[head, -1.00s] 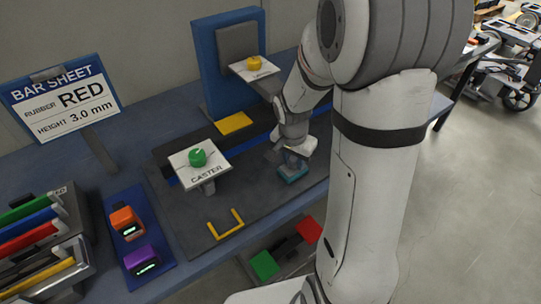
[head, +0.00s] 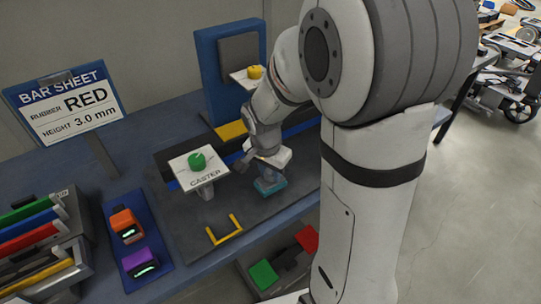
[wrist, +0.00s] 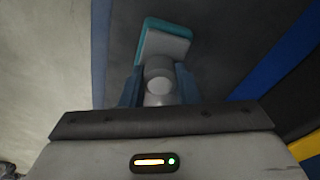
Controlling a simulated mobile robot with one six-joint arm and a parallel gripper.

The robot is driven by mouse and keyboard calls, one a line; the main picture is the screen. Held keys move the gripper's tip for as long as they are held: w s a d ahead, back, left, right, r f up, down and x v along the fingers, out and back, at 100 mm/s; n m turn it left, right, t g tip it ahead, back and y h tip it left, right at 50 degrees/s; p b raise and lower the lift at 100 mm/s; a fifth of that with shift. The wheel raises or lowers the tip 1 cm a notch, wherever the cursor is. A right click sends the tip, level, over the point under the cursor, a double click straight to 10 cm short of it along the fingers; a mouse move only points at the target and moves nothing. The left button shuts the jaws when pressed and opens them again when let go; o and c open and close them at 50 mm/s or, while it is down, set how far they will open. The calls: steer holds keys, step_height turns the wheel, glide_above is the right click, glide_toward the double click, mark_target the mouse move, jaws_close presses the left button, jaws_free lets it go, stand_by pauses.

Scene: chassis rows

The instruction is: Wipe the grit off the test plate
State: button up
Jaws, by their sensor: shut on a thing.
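My gripper (head: 266,168) is shut on a wiper with a pale handle and a teal pad (head: 270,187). In the wrist view the pad (wrist: 166,40) points away from my gripper (wrist: 158,92), with the handle between the fingers. The pad is over the dark grey plate-like surface (head: 225,215) on the bench, right of the CASTER stand. I cannot tell whether the pad touches it. No grit can be made out, and I cannot tell which part is the test plate. My arm hides the surface's right side.
A blue upright (head: 212,80) with a yellow-knobbed plate (head: 250,79) stands behind. A yellow bracket (head: 225,233) is in front. A blue tray (head: 139,252) holds orange and purple devices. A bar sheet sign (head: 65,104) stands left.

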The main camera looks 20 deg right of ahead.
steer(key=shift+r+p, duration=1.7)
steer(key=shift+r, duration=1.15)
